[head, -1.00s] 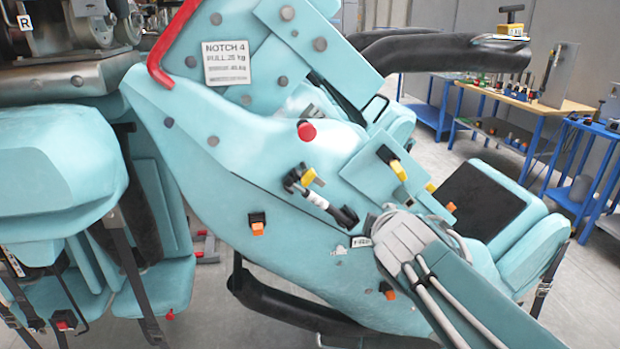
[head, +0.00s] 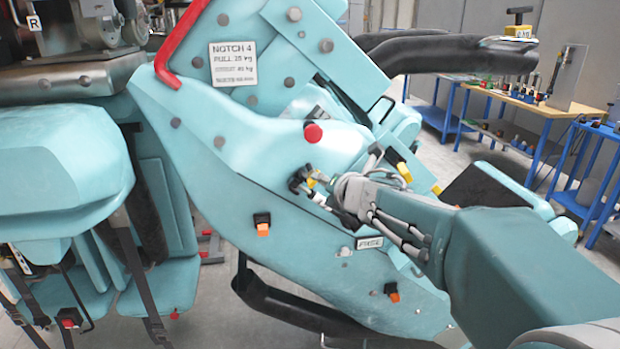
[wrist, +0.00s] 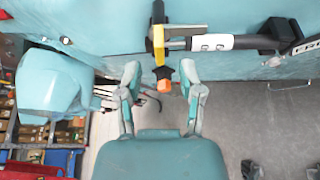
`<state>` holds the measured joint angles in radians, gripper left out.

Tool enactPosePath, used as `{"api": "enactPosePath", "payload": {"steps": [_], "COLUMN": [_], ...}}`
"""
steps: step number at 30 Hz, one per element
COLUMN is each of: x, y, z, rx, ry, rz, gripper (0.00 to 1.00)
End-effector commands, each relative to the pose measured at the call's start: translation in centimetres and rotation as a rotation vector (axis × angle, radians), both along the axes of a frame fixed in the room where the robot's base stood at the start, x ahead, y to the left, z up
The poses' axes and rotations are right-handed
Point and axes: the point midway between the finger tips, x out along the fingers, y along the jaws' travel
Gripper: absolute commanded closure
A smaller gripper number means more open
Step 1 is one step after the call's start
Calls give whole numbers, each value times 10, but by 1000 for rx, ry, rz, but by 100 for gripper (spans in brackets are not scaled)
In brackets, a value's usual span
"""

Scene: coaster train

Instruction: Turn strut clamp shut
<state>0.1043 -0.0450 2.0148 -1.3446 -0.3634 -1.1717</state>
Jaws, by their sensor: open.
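The strut clamp, with a yellow lever (wrist: 158,42) and dark metal block, sits at the left end of a white-and-black strut (wrist: 228,42) in the wrist view. In the head view my gripper (head: 335,193) is in front of the strut and hides most of it; a bit of yellow (head: 311,182) shows at its left. My gripper (wrist: 160,76) is open in the wrist view, fingers spread and empty. The yellow lever lies above the gap between them. An orange block (wrist: 162,77) shows in that gap; I cannot tell its depth. No contact is visible.
The teal panel carries a red knob (head: 313,132), a black-and-orange switch (head: 262,222) and a FREE label (head: 369,242). A black padded bar (head: 300,308) runs below. Teal seats (head: 65,170) are at left. Workbenches (head: 520,97) stand far right.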

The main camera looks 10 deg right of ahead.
Motion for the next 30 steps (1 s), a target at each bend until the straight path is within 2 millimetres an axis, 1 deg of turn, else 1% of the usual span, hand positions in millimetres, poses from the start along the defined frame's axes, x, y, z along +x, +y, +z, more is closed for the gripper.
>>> {"api": "enactPosePath", "payload": {"steps": [1, 3, 9, 13, 20, 21, 24, 30], "x": [9, 20, 42, 47, 48, 48, 48, 48], "y": [3, 6, 11, 13, 13, 13, 13, 13], "z": [-4, -7, -13, -15, -15, -15, -15, -15], "rx": [2, 2, 2, 2, 2, 2, 2, 3], "ry": [2, 1, 1, 1, 0, 0, 0, 0], "rz": [1, 1, -1, -1, -1, -1, -1, -2], "gripper": [51, 51, 51, 51, 51, 60, 100, 100]}}
